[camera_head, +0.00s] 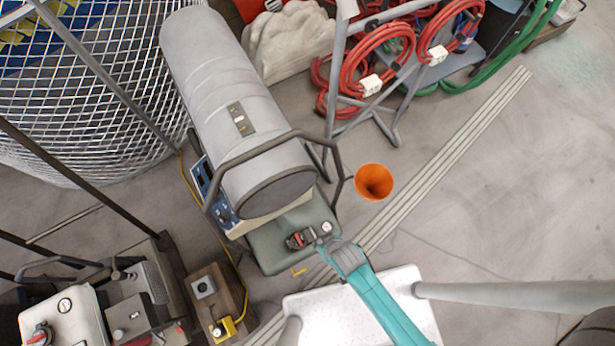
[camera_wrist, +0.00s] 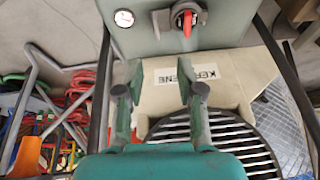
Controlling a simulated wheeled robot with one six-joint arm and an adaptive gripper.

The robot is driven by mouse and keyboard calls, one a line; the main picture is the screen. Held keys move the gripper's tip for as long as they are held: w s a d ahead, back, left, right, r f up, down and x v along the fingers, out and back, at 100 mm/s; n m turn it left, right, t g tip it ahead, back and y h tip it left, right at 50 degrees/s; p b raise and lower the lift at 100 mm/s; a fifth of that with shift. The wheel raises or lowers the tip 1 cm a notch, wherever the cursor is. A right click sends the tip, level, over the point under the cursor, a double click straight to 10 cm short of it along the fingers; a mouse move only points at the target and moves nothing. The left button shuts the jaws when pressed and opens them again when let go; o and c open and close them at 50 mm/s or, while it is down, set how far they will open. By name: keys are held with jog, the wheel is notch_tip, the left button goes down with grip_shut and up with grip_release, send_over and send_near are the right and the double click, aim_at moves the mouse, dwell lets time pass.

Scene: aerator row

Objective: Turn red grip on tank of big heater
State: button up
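The big heater (camera_head: 225,95) is a grey cylinder above a grey-green tank (camera_head: 275,255). The red grip (camera_head: 300,238) sits on a dark round fitting on the tank's top, beside a small round gauge (camera_head: 326,227). In the wrist view the red grip (camera_wrist: 187,23) is at the top, right of the gauge (camera_wrist: 124,18). My gripper (camera_head: 324,243) is over the tank's right side, just right of the red grip. In the wrist view my gripper (camera_wrist: 160,82) is open, with nothing between its fingers. The red grip lies beyond the fingertips, apart from them.
A dark tubular handle (camera_head: 270,140) arches across the heater. Red hoses (camera_head: 375,60) hang on a rack behind. A wooden block with a yellow device (camera_head: 222,325) is front left.

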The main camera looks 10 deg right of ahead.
aim_at(298, 240)
jog(key=w+a+f+n+g+h, duration=0.1)
jog(key=w+a+f+g, duration=0.3)
jog(key=a, duration=0.4)
jog(key=shift+h, duration=0.3)
jog(key=f, duration=0.3)
jog(key=w+f, duration=0.1)
jog(key=f, duration=0.6)
jog(key=shift+w+d, duration=0.15)
jog(key=shift+d, duration=0.05)
grip_shut()
